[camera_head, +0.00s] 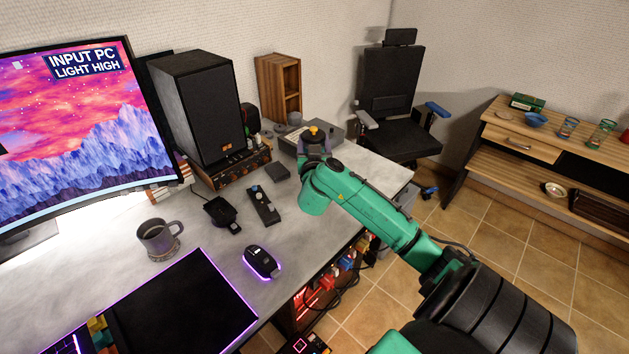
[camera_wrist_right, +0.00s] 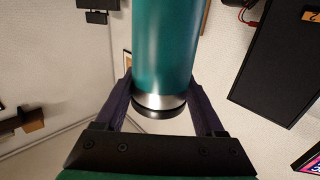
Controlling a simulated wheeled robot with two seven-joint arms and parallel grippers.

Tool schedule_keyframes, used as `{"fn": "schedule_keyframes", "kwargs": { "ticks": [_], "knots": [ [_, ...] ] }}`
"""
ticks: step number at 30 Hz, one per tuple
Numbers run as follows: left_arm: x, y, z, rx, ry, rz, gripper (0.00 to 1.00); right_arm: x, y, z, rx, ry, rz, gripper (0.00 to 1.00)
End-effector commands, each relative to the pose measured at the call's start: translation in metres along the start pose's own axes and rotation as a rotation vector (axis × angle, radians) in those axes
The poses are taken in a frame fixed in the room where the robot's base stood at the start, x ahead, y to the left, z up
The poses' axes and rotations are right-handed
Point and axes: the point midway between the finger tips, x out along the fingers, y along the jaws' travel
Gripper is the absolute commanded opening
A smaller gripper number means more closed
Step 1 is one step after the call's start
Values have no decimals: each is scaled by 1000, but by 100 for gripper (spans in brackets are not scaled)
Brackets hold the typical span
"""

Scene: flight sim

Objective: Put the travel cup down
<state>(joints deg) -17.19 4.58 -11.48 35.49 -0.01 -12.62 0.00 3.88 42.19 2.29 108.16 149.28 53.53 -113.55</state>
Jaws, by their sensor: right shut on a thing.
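The travel cup (camera_wrist_right: 163,45) is a teal cylinder with a silver band and a dark end; it shows in the right wrist view. The two dark fingers of my right gripper (camera_wrist_right: 158,88) stand on either side of it near the silver band, shut on it. In the head view my right gripper (camera_head: 314,148) is over the far right part of the grey desk (camera_head: 330,180). My own green arm hides most of the cup there, and I cannot tell whether it touches the desk. My left gripper is not in view.
A black speaker (camera_head: 198,110), a wooden rack (camera_head: 277,85) and a flat grey box (camera_head: 331,124) stand near the wall. A mug (camera_head: 157,240), a mouse (camera_head: 260,261) and small dark devices (camera_head: 262,205) lie nearer. A chair (camera_head: 393,105) stands beyond the desk's right end.

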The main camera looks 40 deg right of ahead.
Motion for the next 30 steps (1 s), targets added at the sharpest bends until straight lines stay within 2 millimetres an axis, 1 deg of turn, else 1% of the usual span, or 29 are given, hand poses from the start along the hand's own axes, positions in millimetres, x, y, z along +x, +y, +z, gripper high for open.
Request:
{"fn": "schedule_keyframes", "kwargs": {
  "ticks": [1, 6, 9, 13, 15, 17, 18, 20, 25, 29, 30],
  "knots": [
    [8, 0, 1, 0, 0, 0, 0, 0, 0, 21, 1, -2, 1, 0],
    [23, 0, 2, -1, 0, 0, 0, 0, 0, 77, 2, -1, 0, 0],
    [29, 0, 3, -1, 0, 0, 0, 0, 0, 98, 1, 2, -1, 0],
    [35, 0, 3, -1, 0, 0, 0, 0, 0, 116, 2, 3, 1, 0],
    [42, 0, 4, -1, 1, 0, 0, 0, 0, 132, 1, 2, 0, 0],
    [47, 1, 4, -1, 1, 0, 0, 0, 0, 143, 2, 2, 0, 0],
    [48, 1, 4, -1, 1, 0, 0, 0, 0, 147, 1, 3, 0, 0],
    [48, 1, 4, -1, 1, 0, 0, 0, 0, 150, 2, 4, -1, 0],
    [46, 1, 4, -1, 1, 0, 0, 0, 0, 148, 2, 5, -1, 0],
    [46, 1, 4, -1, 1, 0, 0, 0, 0, 150, 0, 4, 0, 0],
    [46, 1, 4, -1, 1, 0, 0, 0, 0, 152, 0, 2, 0, 82]
  ]
}}
